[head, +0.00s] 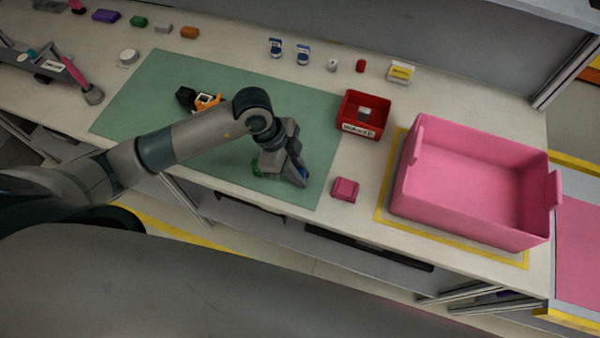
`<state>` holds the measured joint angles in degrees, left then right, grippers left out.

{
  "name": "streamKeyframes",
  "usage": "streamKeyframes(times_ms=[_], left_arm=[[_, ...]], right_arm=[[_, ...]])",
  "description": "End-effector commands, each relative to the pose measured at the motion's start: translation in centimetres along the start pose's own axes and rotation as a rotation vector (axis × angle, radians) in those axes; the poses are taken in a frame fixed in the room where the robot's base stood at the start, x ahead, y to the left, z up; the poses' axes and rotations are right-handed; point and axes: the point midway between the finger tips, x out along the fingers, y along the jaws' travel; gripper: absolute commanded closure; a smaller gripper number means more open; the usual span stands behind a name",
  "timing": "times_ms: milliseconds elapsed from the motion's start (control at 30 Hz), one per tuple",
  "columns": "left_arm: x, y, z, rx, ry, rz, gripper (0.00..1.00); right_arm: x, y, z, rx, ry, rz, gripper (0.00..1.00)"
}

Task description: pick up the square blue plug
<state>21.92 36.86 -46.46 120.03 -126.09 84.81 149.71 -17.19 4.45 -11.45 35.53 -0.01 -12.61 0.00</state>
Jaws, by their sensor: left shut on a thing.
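My left gripper (300,178) reaches in from the left, bends down over the right front part of the green mat and is shut. A small blue piece (305,173), which looks like the square blue plug, shows at its fingertips. The gripper is shut on it, and the fingers hide most of its shape. I cannot tell whether it still touches the mat. My right gripper is not in view.
A green piece (256,169) is partly hidden behind my gripper. The green mat (130,110) also bears an orange and black part (206,101). To the right are a pink block (345,188), a red waste bin (351,127) and a large pink crate (470,225). Small parts line the back.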

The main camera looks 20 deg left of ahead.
Motion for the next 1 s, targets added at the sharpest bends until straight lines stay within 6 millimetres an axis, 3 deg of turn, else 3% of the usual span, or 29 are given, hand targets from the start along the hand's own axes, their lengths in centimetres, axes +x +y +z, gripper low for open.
streamKeyframes(times_ms=[167,400,867,1000], left_arm=[[-0.7,-0.1,-0.3,0.001,0.002,-0.002,1.00],[-3.7,-0.1,-1.6,0.004,0.003,-0.006,1.00],[-6.5,7.2,-9.1,0.008,0.006,-0.002,1.00],[-7.1,8.3,-10.2,0.002,0.004,0.001,1.00]], right_arm=[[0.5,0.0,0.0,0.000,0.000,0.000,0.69],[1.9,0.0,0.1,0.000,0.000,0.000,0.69],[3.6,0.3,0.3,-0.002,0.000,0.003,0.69],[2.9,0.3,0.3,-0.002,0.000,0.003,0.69]])
